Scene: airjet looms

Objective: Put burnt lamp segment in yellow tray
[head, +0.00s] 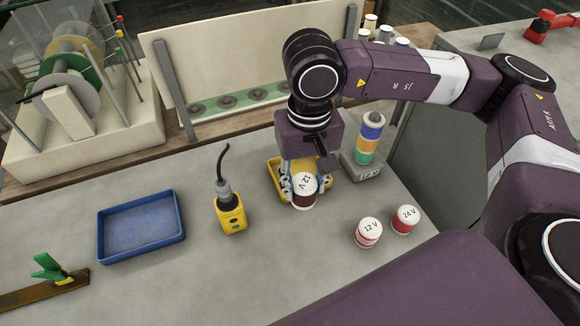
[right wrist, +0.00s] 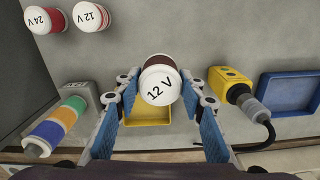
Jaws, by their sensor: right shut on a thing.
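The burnt lamp segment (head: 304,190), white-topped with "12 V" on it and a dark brown-red band, is between the fingers of my right gripper (head: 304,188). The gripper is shut on it. The segment also shows in the right wrist view (right wrist: 160,84), tilted between the blue finger pads. The yellow tray (head: 274,174) lies on the table behind and below the segment, partly hidden by the gripper. Its yellow floor shows in the right wrist view (right wrist: 150,112). I cannot tell how high the segment is above the tray. My left gripper is not in view.
A stacked lamp (head: 366,140) with blue, orange and green segments stands right of the yellow tray. Red-and-white 12 V (head: 368,232) and 24 V (head: 404,219) segments stand in front of it. A yellow device (head: 231,214) with a cable and a blue tray (head: 141,226) are left.

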